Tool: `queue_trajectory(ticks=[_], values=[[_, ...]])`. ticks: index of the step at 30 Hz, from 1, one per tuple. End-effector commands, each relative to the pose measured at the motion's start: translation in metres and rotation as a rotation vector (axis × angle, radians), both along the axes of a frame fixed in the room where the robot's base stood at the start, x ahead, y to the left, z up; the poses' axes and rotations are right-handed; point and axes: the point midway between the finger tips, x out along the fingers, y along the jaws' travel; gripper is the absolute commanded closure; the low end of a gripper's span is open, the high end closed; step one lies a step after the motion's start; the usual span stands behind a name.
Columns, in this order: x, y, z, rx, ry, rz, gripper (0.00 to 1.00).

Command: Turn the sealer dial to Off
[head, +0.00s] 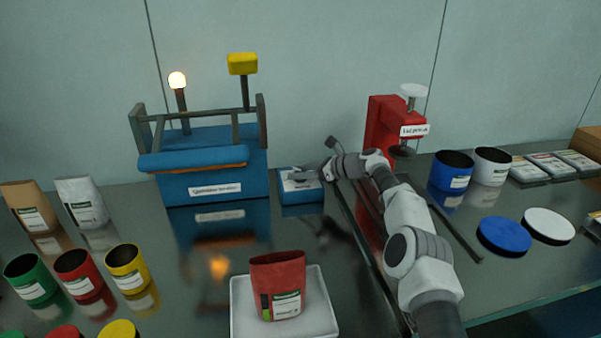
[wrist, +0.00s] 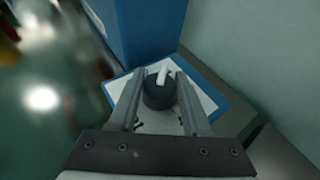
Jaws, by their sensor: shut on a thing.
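The sealer dial (wrist: 159,94) is a dark round knob with a white pointer, seen in the wrist view on the white face (wrist: 207,104) of a small blue box. In the head view this blue box (head: 301,211) stands right of the large blue machine, with my gripper (head: 305,174) over its top. In the wrist view my gripper (wrist: 160,112) has its two fingers on either side of the dial and is shut on it. The pointer aims toward the top of the picture, slightly right. The Off marking is not readable.
The blue sealer machine (head: 215,188) with a lit lamp (head: 177,80) stands close left of the dial box. A red press (head: 385,125) stands to the right. A red pouch (head: 279,285) sits on a white tray (head: 240,318) in front. Dark bars lie beneath my arm.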

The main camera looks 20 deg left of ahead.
Motion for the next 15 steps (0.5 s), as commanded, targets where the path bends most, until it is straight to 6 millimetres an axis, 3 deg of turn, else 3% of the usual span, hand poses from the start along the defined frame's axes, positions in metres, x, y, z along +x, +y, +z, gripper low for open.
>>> queue_trajectory(ticks=[1, 6, 15], values=[[-0.0023, 0.0005, -0.0054, -0.006, 0.007, 0.006, 0.48], [-0.0015, 0.0004, -0.0037, -0.004, 0.004, 0.004, 0.22], [-0.0004, -0.0005, -0.0008, -0.001, 0.002, 0.001, 0.22]])
